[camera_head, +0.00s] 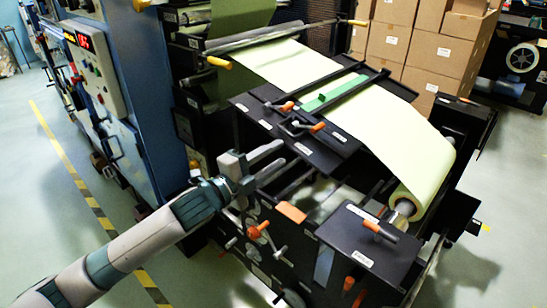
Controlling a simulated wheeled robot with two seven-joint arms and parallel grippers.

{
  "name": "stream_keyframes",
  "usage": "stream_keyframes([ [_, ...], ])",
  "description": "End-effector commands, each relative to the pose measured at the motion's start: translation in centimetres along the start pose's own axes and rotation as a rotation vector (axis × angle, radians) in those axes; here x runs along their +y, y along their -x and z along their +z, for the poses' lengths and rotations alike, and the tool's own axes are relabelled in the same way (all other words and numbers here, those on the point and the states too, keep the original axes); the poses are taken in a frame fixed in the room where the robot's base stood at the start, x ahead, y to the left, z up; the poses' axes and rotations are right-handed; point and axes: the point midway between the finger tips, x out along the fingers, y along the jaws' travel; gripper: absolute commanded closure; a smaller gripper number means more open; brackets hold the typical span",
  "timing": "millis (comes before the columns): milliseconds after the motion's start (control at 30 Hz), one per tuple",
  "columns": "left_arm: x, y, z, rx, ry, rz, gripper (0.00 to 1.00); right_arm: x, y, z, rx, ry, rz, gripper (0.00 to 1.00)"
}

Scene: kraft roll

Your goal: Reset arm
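My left arm comes in from the lower left of the head view. Its gripper (270,160) is open, with two grey fingers spread apart and nothing between them. It is in front of the near side of the black roll machine (325,139), left of its orange-handled levers; I cannot tell whether it touches the machine. A pale green-yellow paper roll (432,165) sits at the machine's right end, with its web running up to the upper left. My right gripper is not in view.
A blue cabinet with a control panel (95,70) stands at the left. Stacked cardboard boxes (425,45) are at the back right. Black-and-yellow tape (75,175) marks the floor at the left. Orange handles (290,212) stick out from the machine's near side. Open floor lies at the left.

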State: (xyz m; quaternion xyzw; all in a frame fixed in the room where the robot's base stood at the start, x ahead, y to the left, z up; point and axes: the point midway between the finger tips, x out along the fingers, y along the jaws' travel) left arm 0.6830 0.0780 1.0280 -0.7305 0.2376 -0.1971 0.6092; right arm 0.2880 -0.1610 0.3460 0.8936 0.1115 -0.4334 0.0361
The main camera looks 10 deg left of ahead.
Motion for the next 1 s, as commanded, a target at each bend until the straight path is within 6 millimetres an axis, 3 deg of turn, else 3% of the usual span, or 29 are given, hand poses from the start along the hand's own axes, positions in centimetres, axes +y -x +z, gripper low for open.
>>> stream_keyframes([
  [267, 0.5, 0.1, 0.0, -0.008, 0.019, 0.007, 0.67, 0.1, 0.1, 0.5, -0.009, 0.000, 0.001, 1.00],
  [467, 3.6, 1.4, -0.3, -0.062, 0.137, 0.052, 0.67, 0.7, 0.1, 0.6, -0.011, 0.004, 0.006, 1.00],
  [767, 13.1, 7.3, -0.4, -0.284, 0.508, 0.190, 0.67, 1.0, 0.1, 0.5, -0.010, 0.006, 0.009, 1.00],
  [1000, 21.2, 15.3, -0.6, -0.540, 0.826, 0.308, 0.67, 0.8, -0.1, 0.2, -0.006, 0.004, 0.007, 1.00],
])
